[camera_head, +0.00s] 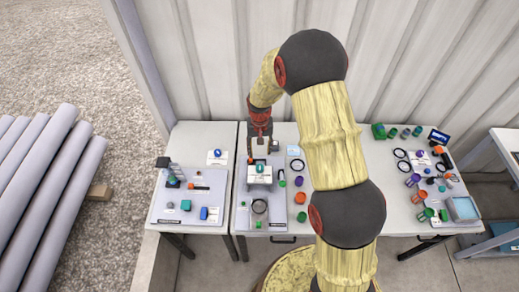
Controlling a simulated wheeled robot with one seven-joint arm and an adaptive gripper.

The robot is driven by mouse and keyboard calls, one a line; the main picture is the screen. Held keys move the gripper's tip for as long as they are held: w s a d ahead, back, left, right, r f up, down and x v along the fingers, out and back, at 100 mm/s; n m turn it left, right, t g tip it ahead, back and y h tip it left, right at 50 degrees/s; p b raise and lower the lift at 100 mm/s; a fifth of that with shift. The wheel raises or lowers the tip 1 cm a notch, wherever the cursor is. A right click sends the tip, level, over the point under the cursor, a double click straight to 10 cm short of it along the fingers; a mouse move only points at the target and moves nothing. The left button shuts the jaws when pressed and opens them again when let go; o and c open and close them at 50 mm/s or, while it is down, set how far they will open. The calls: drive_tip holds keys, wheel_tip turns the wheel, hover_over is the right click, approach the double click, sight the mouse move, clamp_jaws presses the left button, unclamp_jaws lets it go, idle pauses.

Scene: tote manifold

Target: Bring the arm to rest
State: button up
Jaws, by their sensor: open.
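My arm rises from the bottom centre, bends over at the top and points its end down at the table (400,230). My gripper (261,150) hangs above the back of the grey tray (243,219) in the middle-left of the work area. Its fingers are apart and I see nothing held between them. A white box-like stand (260,180) with a teal oval piece on it is just below and in front of the gripper. Whether the fingertips touch anything is too small to tell. My arm hides part of the table's middle.
A left table carries a grey tray (161,213) with small blocks. Rings, coloured cylinders and a blue-lined tray (464,208) crowd the right side. A corrugated wall stands close behind. Grey pipes (40,190) lie on gravel at left. Another table (507,146) stands at far right.

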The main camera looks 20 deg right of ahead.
drive_tip(key=s+r+n+t+b, duration=0.1)
drive_tip(key=s+r+b, duration=0.4)
drive_tip(key=s, duration=0.5)
drive_tip(key=s+r+t+b, duration=0.2)
drive_tip(key=s+r+b, duration=0.3)
drive_tip(key=s+b, duration=0.3)
drive_tip(key=s+r+n+t+b, duration=0.1)
drive_tip(key=s+r+b, duration=0.4)
drive_tip(key=s, duration=0.7)
drive_tip(key=shift+n+t+b, duration=0.3)
drive_tip(key=shift+t+b, duration=0.5)
drive_tip(key=shift+b, duration=0.05)
